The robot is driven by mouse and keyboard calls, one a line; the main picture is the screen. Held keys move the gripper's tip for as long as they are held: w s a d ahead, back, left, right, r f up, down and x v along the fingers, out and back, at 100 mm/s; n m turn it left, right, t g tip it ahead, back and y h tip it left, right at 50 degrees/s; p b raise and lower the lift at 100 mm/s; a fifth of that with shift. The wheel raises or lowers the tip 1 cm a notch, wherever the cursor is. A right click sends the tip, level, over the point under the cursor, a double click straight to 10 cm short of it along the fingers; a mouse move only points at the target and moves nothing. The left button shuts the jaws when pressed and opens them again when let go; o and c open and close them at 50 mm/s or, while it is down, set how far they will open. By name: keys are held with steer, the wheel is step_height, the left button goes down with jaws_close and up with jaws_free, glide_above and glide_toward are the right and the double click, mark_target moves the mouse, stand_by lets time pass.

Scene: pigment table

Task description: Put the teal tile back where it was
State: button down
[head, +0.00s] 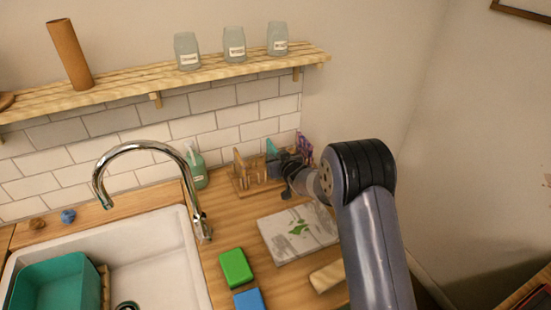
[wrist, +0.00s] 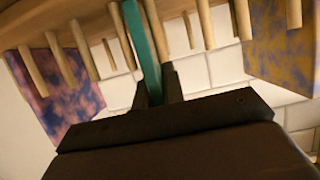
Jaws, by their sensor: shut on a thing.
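My gripper (wrist: 157,90) is shut on the teal tile (wrist: 143,42), which shows edge-on as a narrow strip in the wrist view. The tile runs up from the fingers among the pegs of the wooden rack (wrist: 62,52). In the head view, the teal tile (head: 271,148) stands about upright at the right part of the rack (head: 243,186), partly hidden by my gripper (head: 284,168). I cannot tell whether its lower edge rests on the rack.
In the wrist view, a purple-pink tile (wrist: 60,105) and a yellow-purple tile (wrist: 285,50) stand on either side. In the head view, a soap bottle (head: 197,168) is left of the rack. A patterned board (head: 298,233) and green block (head: 236,268) lie in front.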

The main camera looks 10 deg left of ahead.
steer(key=shift+f, duration=0.2)
steer(key=c, duration=1.5)
jaws_free()
steer(key=shift+r, duration=0.15)
steer(key=shift+r, duration=0.2)
steer(key=b+v, duration=0.3)
steer(key=v, duration=0.9)
steer(key=shift+f, duration=0.1)
